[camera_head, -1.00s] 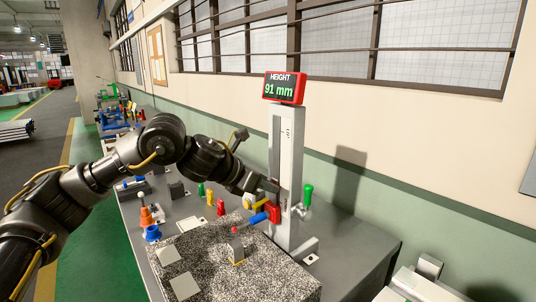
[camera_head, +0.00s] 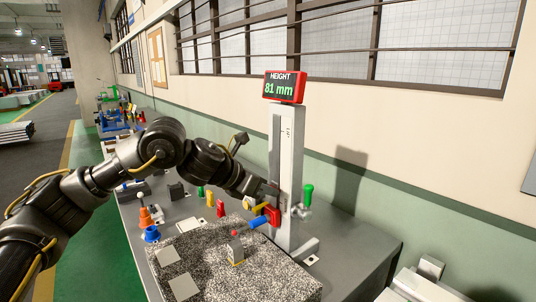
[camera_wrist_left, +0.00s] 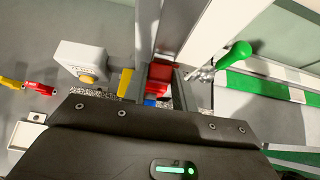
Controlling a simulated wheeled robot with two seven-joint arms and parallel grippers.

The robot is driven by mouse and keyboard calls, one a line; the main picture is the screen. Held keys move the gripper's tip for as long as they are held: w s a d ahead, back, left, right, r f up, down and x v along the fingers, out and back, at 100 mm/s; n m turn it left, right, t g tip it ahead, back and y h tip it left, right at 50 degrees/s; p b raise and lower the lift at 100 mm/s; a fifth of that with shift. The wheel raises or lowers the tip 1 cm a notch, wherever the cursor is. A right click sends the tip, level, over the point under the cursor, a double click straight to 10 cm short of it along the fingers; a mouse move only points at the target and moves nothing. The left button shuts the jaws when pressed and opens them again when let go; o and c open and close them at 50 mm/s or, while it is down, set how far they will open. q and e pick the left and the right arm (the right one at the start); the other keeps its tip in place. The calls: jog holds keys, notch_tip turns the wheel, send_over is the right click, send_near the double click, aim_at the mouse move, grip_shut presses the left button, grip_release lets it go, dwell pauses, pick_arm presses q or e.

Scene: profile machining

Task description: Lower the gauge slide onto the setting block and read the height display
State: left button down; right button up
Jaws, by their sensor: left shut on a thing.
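The height gauge's grey column (camera_head: 284,165) stands on the speckled granite plate (camera_head: 205,275). Its red-framed display (camera_head: 284,87) reads 81 mm. The red gauge slide (camera_head: 273,215) is low on the column, with a blue arm (camera_head: 258,222) reaching left towards the setting block (camera_head: 237,252). My left gripper (camera_head: 264,204) is shut on the slide, whose red body (camera_wrist_left: 160,76) shows between the fingers in the left wrist view. My right gripper is out of view.
A green-handled lever (camera_head: 308,195) sticks up right of the column. Grey plates (camera_head: 184,287) lie on the granite's left part.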

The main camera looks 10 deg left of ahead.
pick_arm(q)
jog(key=shift+f+b, duration=1.2)
jog(key=shift+f, duration=0.25)
dwell(1.4)
jog(key=shift+r, duration=0.1)
dwell(0.5)
jog(key=c, duration=1.2)
grip_release()
jog(key=shift+c, duration=0.2)
jog(key=shift+s+a+b, duration=0.2)
jog(key=shift+s+a, duration=0.75)
jog(key=shift+s, duration=0.2)
jog(key=shift+s+a+b, duration=0.15)
jog(key=shift+s+a, duration=0.8)
jog(key=shift+s, duration=0.2)
